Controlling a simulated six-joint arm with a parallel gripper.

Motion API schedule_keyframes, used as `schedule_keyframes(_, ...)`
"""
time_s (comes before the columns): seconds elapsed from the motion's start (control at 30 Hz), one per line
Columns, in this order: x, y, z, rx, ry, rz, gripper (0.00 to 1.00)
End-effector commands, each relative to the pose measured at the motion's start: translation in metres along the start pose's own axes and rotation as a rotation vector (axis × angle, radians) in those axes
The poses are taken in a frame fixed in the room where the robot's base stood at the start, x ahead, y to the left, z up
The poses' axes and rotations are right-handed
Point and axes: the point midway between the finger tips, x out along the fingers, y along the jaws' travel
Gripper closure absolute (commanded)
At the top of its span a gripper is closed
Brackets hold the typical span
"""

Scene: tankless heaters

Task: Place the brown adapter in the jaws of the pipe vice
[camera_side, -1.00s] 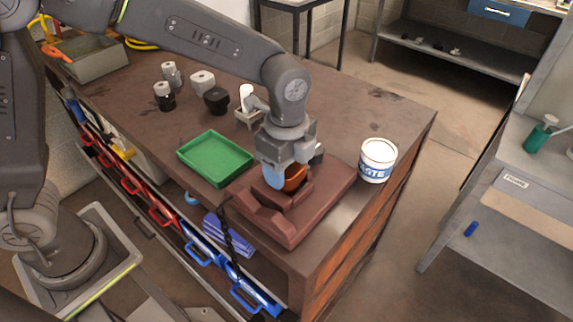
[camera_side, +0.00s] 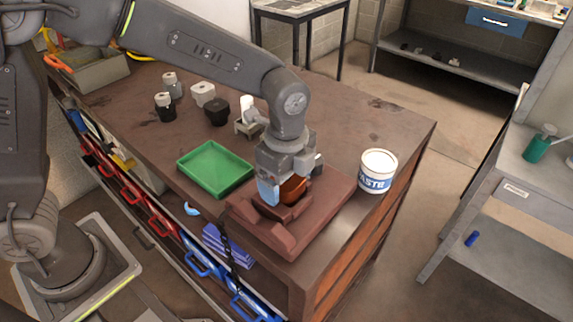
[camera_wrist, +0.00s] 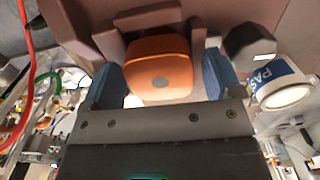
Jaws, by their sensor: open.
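The brown adapter (camera_side: 293,188) is a rounded orange-brown piece. It sits at the dark red pipe vice (camera_side: 290,236), and in the wrist view the adapter (camera_wrist: 158,70) lies against the vice's jaws (camera_wrist: 150,18), with a jaw piece on either side of its far end. My gripper (camera_side: 283,190) is low over the vice. In the wrist view its blue fingers (camera_wrist: 163,82) stand on both sides of the adapter. A narrow gap shows beside it, so the jaws look open around it. How deep the adapter sits is hidden.
A green tray (camera_side: 216,168) lies left of the vice, and a white paste tub (camera_side: 377,171) stands to the right. Several black, white and grey fittings (camera_side: 217,110) stand behind the tray. A dark grey piece (camera_wrist: 250,43) is close beside the right finger.

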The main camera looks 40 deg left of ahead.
Motion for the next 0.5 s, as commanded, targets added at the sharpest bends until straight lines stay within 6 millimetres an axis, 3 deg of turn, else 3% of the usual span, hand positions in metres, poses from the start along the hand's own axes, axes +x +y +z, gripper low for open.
schedule_keyframes(0.17, -0.024, -0.001, 0.000, 0.000, 0.003, -0.006, 0.15)
schedule_keyframes(0.5, -0.094, -0.001, 0.000, 0.000, 0.002, -0.005, 0.15)
